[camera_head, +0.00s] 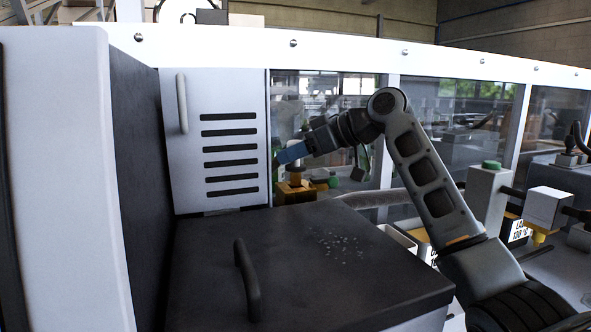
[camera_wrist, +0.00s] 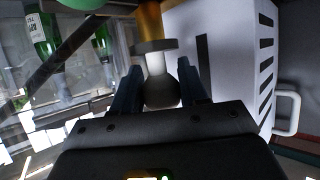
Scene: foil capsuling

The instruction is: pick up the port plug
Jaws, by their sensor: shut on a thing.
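The port plug (camera_wrist: 158,64) shows in the wrist view as a pale stem with a grey flange at its far end and a round grey knob at its near end. My gripper (camera_wrist: 160,76) has its two dark fingers on either side of the plug and is shut on it. An orange-brown post (camera_wrist: 150,20) lies in line just beyond the flange. I cannot tell whether the plug touches it. In the head view my gripper (camera_head: 290,153) shows as blue fingers beside the vented cabinet, above an orange fitting (camera_head: 295,190). The plug is hard to make out there.
A white cabinet (camera_head: 215,140) with dark slots and a handle stands close to the left of my gripper. A dark box top (camera_head: 300,260) with a handle fills the foreground. Green bottles (camera_wrist: 42,32) stand at the left in the wrist view, behind clear panels.

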